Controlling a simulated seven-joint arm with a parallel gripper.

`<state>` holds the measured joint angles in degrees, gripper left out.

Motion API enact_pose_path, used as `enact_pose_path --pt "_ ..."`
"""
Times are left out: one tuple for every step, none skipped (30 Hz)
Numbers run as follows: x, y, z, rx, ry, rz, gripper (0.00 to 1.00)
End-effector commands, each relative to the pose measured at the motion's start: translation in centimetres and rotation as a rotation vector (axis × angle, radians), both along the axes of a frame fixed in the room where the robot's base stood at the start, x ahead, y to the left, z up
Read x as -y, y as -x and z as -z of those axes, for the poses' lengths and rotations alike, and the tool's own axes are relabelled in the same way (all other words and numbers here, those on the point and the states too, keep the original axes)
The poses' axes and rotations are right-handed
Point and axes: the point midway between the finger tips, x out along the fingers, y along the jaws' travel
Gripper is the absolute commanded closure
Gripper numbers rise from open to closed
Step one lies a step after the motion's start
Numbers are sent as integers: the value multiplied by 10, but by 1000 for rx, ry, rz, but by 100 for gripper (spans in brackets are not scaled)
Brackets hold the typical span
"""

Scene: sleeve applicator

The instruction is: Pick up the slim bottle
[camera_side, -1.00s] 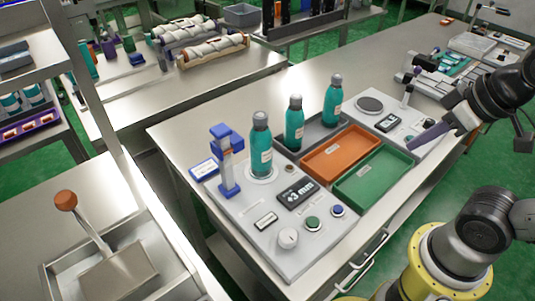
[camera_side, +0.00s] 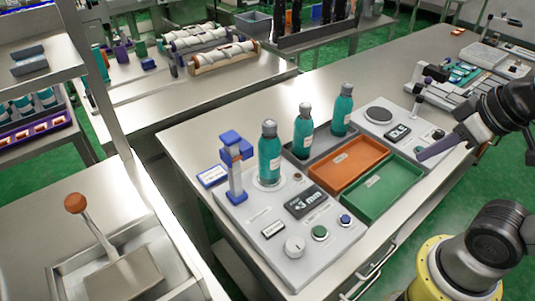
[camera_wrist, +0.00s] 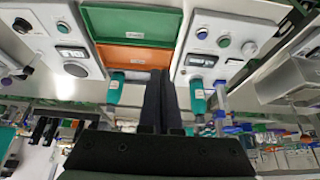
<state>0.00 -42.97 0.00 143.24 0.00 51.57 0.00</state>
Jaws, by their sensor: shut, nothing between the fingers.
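Three teal bottles with grey caps and pale labels stand upright in the side view. One is on the round plate of the near device (camera_side: 269,155), one in the middle (camera_side: 303,133) and one farther back (camera_side: 342,112). I cannot tell surely which is the slim one. My gripper (camera_side: 422,156) is shut and empty, to the right of the bottles and apart from them, near the far device. In the wrist view its dark fingers (camera_wrist: 164,74) are together, between two teal bottles (camera_wrist: 115,88) (camera_wrist: 197,98); a third bottle is not visible there.
An orange tray (camera_side: 345,164) and a green tray (camera_side: 378,188) lie in front of the bottles. A blue-topped post (camera_side: 236,168) stands left of the nearest bottle. The near device (camera_side: 265,250) has a display and buttons; the far device (camera_side: 395,113) has a round plate. Bare table lies behind.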

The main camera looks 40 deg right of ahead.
Motion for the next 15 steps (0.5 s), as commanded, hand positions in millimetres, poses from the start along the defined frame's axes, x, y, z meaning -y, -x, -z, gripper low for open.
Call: enact_pose_path --pt "0 0 0 0 0 0 100" --pt "0 0 0 0 0 0 100" --pt "0 0 0 0 0 0 100" --pt "0 0 0 0 0 0 100" --pt "0 0 0 0 0 0 100" --pt "0 0 0 0 0 0 100" --pt "0 0 0 0 0 0 98" --pt "0 0 0 0 0 0 93" --pt "0 0 0 0 0 0 86" --pt "0 0 0 0 0 0 80" --pt "0 0 0 0 0 0 75" --pt "0 0 0 0 0 0 68" --pt "0 0 0 0 0 0 62" --pt "0 0 0 0 0 0 57" --pt "0 0 0 0 0 0 50"
